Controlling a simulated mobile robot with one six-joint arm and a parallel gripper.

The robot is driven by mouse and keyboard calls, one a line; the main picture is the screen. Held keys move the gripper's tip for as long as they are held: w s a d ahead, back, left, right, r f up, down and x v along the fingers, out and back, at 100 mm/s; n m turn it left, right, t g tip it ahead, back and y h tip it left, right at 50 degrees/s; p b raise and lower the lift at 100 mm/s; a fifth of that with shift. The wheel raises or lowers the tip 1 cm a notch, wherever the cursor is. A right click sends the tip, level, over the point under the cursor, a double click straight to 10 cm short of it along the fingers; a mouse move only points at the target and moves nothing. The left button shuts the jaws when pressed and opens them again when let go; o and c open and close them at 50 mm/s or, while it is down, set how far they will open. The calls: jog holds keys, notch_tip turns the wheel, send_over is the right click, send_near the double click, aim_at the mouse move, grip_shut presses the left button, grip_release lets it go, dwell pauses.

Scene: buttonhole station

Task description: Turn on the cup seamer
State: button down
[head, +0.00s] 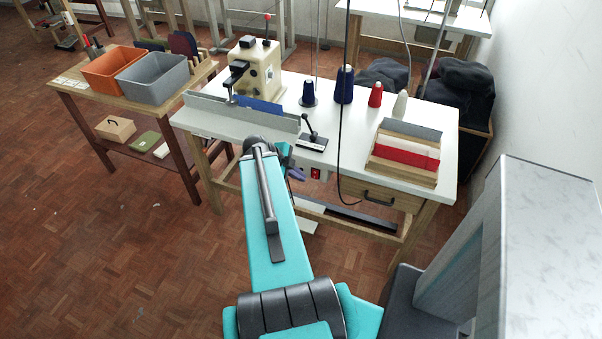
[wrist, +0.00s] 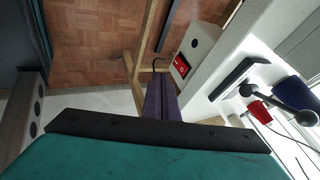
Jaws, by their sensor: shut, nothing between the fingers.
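The cup seamer (head: 255,70) is a cream machine with a black arm, standing on the white worktable. A small pale switch box with a red switch (head: 316,174) hangs under the table's front edge. The red switch also shows in the wrist view (wrist: 181,65), just beyond and right of my fingertips. My gripper (head: 296,174) has purple fingers, is shut and empty, and sits just left of the switch box below the tabletop edge. In the wrist view my gripper (wrist: 160,80) points toward the box; I cannot tell whether they touch.
The white worktable (head: 235,122) carries a black lever (head: 310,130), thread cones (head: 344,86) and a wooden tray (head: 377,172). A black cable (head: 341,150) hangs down near the switch box. A side table with an orange bin (head: 108,72) and grey bin (head: 152,80) stands left. Floor is clear at left.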

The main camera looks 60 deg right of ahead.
jog(key=shift+p+v, duration=2.35)
jog(key=shift+p, duration=0.6)
jog(key=w+a+f+n+y, duration=0.1)
jog(key=w+a+f+n, duration=0.2)
jog(key=a+f+n, duration=0.35)
jog(key=w+a+f+n+y+b, duration=0.1)
jog(key=w+a+f+n, duration=0.25)
jog(key=a, duration=0.65)
jog(key=w+a+f+n+y, duration=0.1)
jog(key=w+a+f+n, duration=0.1)
jog(key=a+f+n, duration=0.5)
jog(key=s+a+f+n+y, duration=0.1)
jog(key=s+a+f+n, duration=0.1)
jog(key=a+n, duration=0.3)
jog(key=s+a+f+n+g+b, duration=0.1)
jog(key=s+a+f+n, duration=0.2)
jog(key=a, duration=0.9)
jog(key=s+a+f+n+y, duration=0.1)
jog(key=s+a+f+n, duration=0.2)
jog(key=a+n, duration=0.6)
jog(key=shift+s+f+g+y, duration=0.15)
jog(key=shift+f+g+y, duration=0.15)
jog(key=shift+f, duration=0.5)
jog(key=shift+s, duration=0.1)
